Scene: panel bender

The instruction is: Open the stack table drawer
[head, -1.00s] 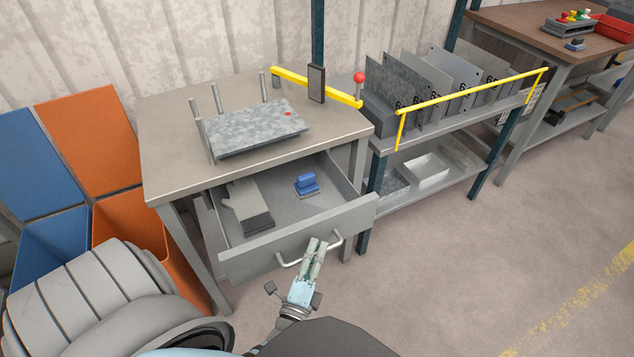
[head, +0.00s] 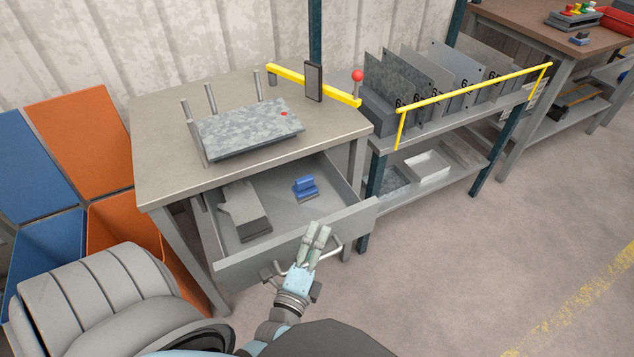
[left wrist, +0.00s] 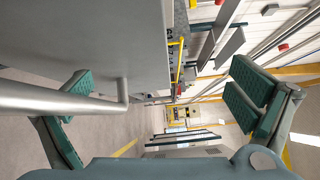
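The stack table (head: 160,150) stands at the left of the head view, with its drawer (head: 235,262) pulled well out and its inside visible. A curved metal handle (head: 336,246) is on the drawer front and also shows in the left wrist view (left wrist: 50,98). My left gripper (head: 318,236) is at the handle, over the top edge of the drawer front. Its fingers are spread wide in the left wrist view (left wrist: 160,88), with the handle bar near the left-hand finger and not clamped. My right gripper is not in view.
Gray gloves (head: 245,212) and a blue object (head: 305,188) lie in the drawer. A metal sheet (head: 245,130) lies on the table top between posts. Orange (head: 78,140) and blue (head: 30,150) bins stand left; a panel rack (head: 440,125) stands right. The floor at right is clear.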

